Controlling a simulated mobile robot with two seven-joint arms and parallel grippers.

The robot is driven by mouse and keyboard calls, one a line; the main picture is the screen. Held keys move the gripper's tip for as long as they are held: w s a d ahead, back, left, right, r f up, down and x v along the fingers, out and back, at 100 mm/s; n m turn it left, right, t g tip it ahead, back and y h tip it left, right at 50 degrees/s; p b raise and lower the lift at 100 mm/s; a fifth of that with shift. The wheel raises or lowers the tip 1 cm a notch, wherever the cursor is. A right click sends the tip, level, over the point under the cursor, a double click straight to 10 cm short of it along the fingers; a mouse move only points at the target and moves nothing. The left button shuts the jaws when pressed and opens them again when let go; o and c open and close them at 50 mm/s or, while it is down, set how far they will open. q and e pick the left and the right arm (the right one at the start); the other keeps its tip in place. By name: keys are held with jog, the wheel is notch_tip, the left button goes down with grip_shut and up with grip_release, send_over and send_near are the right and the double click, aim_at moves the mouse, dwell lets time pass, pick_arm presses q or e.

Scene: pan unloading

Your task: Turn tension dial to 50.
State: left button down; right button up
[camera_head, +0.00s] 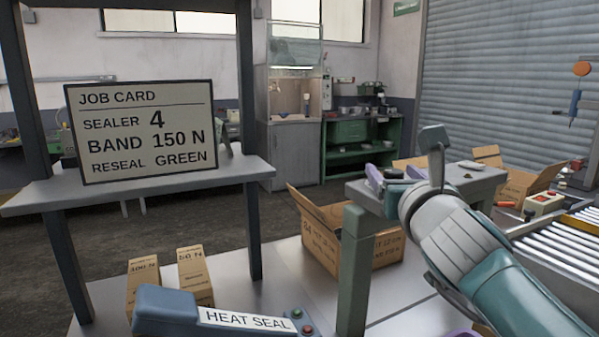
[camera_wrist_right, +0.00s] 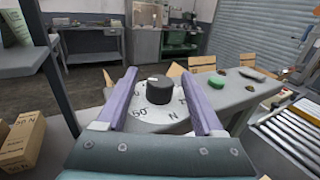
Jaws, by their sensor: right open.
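The tension dial is a black round knob (camera_wrist_right: 160,92) on a white scale plate (camera_wrist_right: 165,115) in the right wrist view. The scale shows "50" at its lower left and "N" near the bottom; where the knob points is too small to tell. My right gripper (camera_wrist_right: 157,76) is open, with one purple finger on each side of the knob; I cannot tell whether either finger touches it. In the head view my right gripper (camera_head: 391,180) is at the grey-green stand, partly hidden by its own wrist. My left gripper is not in view.
A job card (camera_head: 145,130) reads sealer 4, band 150 N, reseal green. A blue heat sealer (camera_head: 165,312) and two small cartons (camera_head: 143,285) stand at the lower left. An open cardboard box (camera_head: 322,235) is left of the stand (camera_head: 354,265). A roller conveyor (camera_head: 560,250) lies right.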

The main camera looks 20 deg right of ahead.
jog(key=shift+w+d, duration=0.1)
jog(key=shift+w, duration=0.1)
grip_shut()
dwell(0.5)
